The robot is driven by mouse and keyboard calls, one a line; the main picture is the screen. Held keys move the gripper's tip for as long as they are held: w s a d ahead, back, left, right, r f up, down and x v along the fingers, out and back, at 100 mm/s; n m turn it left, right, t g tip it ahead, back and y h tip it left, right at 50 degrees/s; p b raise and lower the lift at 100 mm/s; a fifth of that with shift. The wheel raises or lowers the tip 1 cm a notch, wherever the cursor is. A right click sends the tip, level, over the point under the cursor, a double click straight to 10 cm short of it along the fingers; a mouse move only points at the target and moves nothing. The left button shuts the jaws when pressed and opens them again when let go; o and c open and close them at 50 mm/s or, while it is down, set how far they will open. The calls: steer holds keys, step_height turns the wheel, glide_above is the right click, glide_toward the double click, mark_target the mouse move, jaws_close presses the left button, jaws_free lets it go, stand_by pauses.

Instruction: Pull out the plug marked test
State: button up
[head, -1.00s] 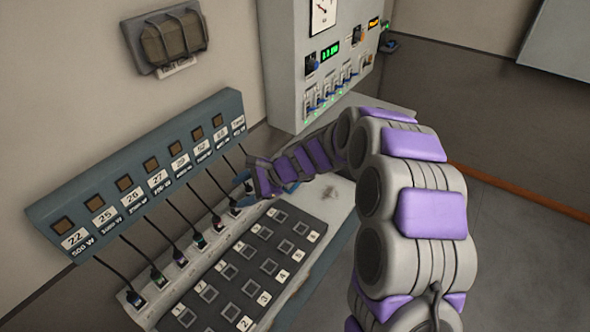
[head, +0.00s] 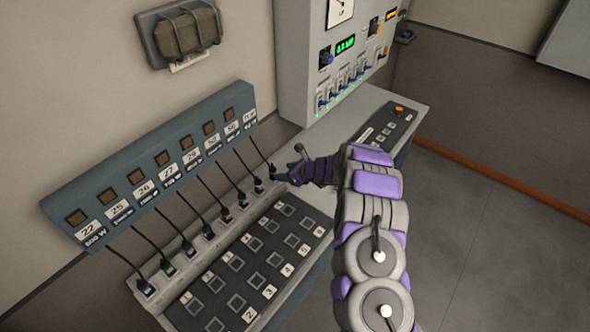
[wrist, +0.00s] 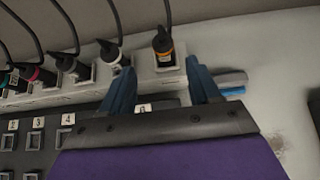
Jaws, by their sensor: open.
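In the head view a row of plugs sits in a pale socket strip (head: 160,300) below a blue-grey label panel (head: 60,217). The far-right label (head: 249,115) is too small to read surely. In the wrist view the end plug (wrist: 163,44), black with an orange band and a black cord, stands in the last socket on the right. My gripper (wrist: 160,76) is open, its blue fingers spread to the left and right, just on the near side of this plug. Its fingertips (head: 281,171) also show at the strip's right end in the head view.
Other plugs (wrist: 110,53) stand close to the left of my left finger. A dark button board (head: 255,262) lies in front of the strip. A grey cabinet (head: 300,60) stands behind.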

mark_target(276, 171)
steer(key=x, duration=0.3)
steer(key=shift+s+a+r, duration=0.1)
steer(key=shift+s+a, duration=0.05)
steer(key=shift+a, duration=0.15)
steer(key=x, duration=0.5)
steer(key=shift+w+a, duration=0.2)
steer(key=shift+w, duration=0.05)
steer(key=d, duration=0.3)
steer(key=c, duration=0.4)
steer(key=shift+s+a+r, duration=0.1)
steer(key=shift+s+r, duration=0.05)
steer(key=c, duration=0.3)
steer(key=shift+a, duration=0.6)
steer(key=c, duration=0.4)
steer(key=shift+d, duration=0.1)
steer(key=shift+c, duration=0.2)
steer(key=shift+d, duration=0.1)
